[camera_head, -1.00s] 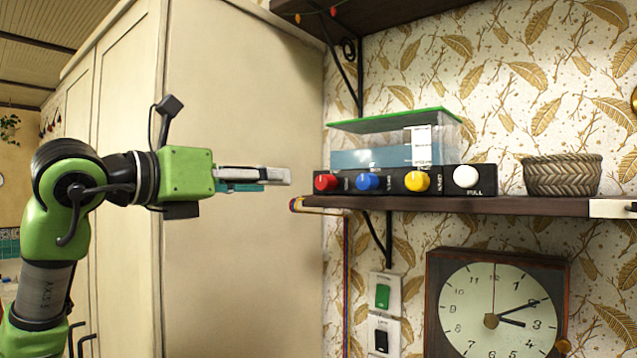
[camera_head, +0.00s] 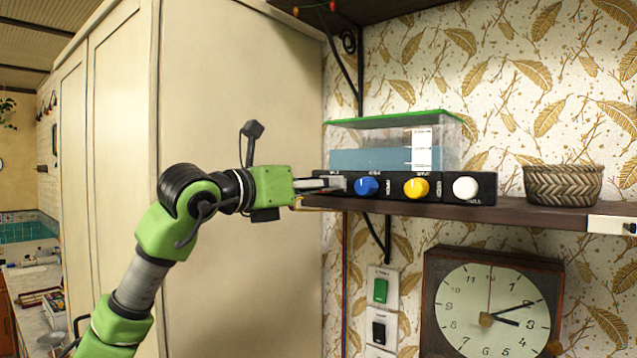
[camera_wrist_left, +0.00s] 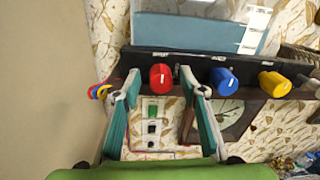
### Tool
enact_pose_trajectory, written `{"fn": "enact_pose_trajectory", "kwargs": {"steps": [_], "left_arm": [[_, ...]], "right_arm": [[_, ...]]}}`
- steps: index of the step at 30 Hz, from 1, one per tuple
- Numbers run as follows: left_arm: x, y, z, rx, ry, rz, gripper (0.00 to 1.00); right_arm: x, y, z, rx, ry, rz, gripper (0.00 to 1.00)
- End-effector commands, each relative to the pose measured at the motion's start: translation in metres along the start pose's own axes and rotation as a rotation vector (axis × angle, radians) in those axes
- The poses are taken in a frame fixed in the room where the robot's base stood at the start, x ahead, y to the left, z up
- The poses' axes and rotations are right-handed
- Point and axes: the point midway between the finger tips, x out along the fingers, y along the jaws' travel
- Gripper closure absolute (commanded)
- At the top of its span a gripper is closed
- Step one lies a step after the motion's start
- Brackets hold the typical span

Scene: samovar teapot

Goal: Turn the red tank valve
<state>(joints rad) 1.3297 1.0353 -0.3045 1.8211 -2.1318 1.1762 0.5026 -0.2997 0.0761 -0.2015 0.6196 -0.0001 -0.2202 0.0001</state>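The red valve (camera_wrist_left: 161,77) is a round knob with a white mark, at the left end of a black panel (camera_head: 450,187) under a water tank (camera_head: 392,145). My left gripper (camera_wrist_left: 159,76) is open, with one fingertip on each side of the red valve in the left wrist view. A gap shows on both sides, so neither finger clearly touches it. In the head view my left gripper (camera_head: 325,184) points right at the panel's left end and hides the red valve. My right gripper is not in view.
A blue knob (camera_head: 367,186) sits close right of the gripper, then a yellow knob (camera_head: 416,188) and a white knob (camera_head: 466,188). The panel stands on a dark shelf (camera_head: 520,210) with a woven basket (camera_head: 563,184). A tall cupboard (camera_head: 235,120) rises at left.

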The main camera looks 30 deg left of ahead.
Motion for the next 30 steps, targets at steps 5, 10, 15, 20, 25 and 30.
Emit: {"fn": "enact_pose_trajectory", "kwargs": {"steps": [5, 10, 15, 20, 25, 30], "left_arm": [[-0.0001, 0.0, -0.0003, 0.0, 0.0, 0.0, 0.74], [-0.0002, 0.0, -0.0002, -0.001, 0.0, -0.001, 1.0], [-0.0003, 0.0, 0.0, 0.005, 0.001, 0.0, 1.0], [-0.0004, 0.0001, 0.0006, 0.041, 0.002, 0.0, 1.0], [-0.0003, -0.0001, 0.0015, 0.13, 0.007, 0.001, 1.0], [-0.0004, 0.0001, 0.0021, 0.269, 0.013, 0.003, 1.0]], "right_arm": [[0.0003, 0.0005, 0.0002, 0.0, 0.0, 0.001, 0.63], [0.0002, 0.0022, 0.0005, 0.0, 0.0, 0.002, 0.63], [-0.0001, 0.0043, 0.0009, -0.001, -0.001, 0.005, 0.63], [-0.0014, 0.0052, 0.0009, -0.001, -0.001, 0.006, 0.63], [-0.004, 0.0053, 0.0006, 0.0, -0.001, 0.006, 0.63], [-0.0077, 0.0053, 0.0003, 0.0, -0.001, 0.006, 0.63]]}}
